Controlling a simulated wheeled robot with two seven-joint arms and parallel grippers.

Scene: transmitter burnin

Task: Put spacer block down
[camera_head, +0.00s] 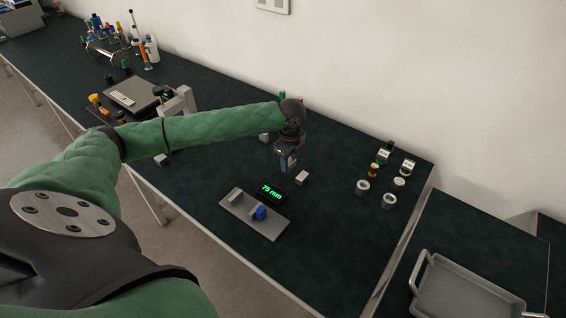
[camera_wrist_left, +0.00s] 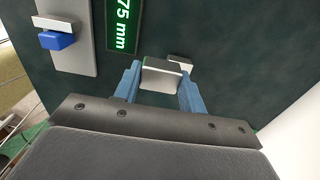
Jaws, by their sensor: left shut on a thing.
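My left gripper (camera_head: 287,166) points down over the dark bench, just behind the 75 mm display. In the left wrist view its two blue fingers (camera_wrist_left: 160,88) are shut on a grey spacer block (camera_wrist_left: 160,76). The head view does not show the held block clearly. A second, similar block (camera_head: 303,177) stands on the bench right beside the gripper; it shows partly behind the held one in the wrist view (camera_wrist_left: 182,61). Whether the held block touches the bench I cannot tell. My right gripper is not in view.
A grey gauge plate (camera_head: 266,228) with a blue part (camera_head: 260,213) lies in front, beside the green-lit 75 mm display (camera_head: 271,191). Several small jars (camera_head: 388,200) stand at the right. A metal tray (camera_head: 465,290) is on the adjoining surface.

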